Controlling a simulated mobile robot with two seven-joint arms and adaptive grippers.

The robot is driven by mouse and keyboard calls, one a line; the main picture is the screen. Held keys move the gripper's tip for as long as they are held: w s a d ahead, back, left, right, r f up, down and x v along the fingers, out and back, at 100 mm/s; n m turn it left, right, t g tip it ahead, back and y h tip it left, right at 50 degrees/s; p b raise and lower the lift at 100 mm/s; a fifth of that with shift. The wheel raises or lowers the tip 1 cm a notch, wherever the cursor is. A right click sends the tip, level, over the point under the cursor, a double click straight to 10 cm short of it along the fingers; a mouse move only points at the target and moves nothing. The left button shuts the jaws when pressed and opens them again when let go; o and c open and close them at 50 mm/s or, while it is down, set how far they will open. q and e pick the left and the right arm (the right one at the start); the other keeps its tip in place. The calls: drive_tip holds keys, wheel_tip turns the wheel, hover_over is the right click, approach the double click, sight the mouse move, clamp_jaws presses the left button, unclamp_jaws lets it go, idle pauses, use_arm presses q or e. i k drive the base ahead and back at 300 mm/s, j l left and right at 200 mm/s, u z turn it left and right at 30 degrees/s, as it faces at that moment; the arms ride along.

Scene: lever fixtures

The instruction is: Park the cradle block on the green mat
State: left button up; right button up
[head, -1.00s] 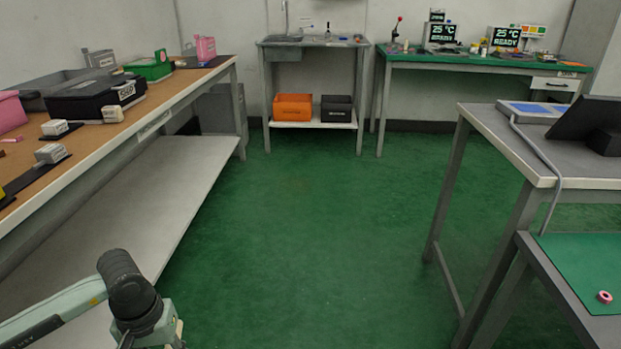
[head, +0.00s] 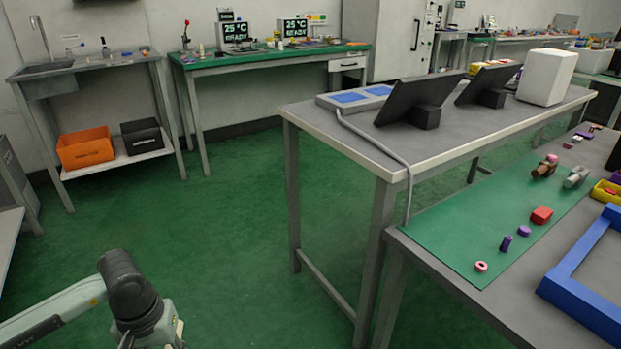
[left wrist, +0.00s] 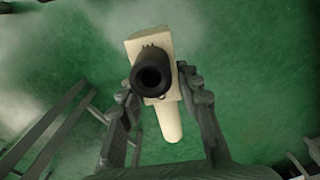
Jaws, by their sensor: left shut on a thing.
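My left gripper (left wrist: 163,97) is shut on a cream block that looks like the cradle block (left wrist: 148,47). In the left wrist view a black hollow cylinder points at the camera in front of the block, and a cream rounded part extends below between the fingers. Green floor lies behind it. In the head view my left wrist is at the bottom left over the floor, with its fingers mostly cut off by the frame. The green mat (head: 445,240) lies on the grey table at the right, well away from this gripper. My right gripper is not in view.
On the mat are a pink ring (head: 481,267), purple pieces (head: 506,243), a red block (head: 541,215) and brown and grey fittings (head: 544,168). A blue frame (head: 580,285) lies beside it. A higher grey table (head: 300,113) stands behind. The floor between is clear.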

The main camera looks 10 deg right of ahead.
sight(497, 202)
drive_tip(key=i+j+z, duration=0.1)
drive_tip(key=z, duration=0.3)
drive_tip(key=j+z, duration=0.2)
drive_tip(key=z, duration=0.25)
drive_tip(key=j+z, duration=0.25)
drive_tip(key=z, duration=0.15)
drive_tip(key=j+z, duration=0.2)
drive_tip(key=z, duration=0.25)
drive_tip(key=j+z, duration=0.25)
drive_tip(key=z, duration=0.15)
drive_tip(key=j+z, duration=0.2)
drive_tip(key=z, duration=0.25)
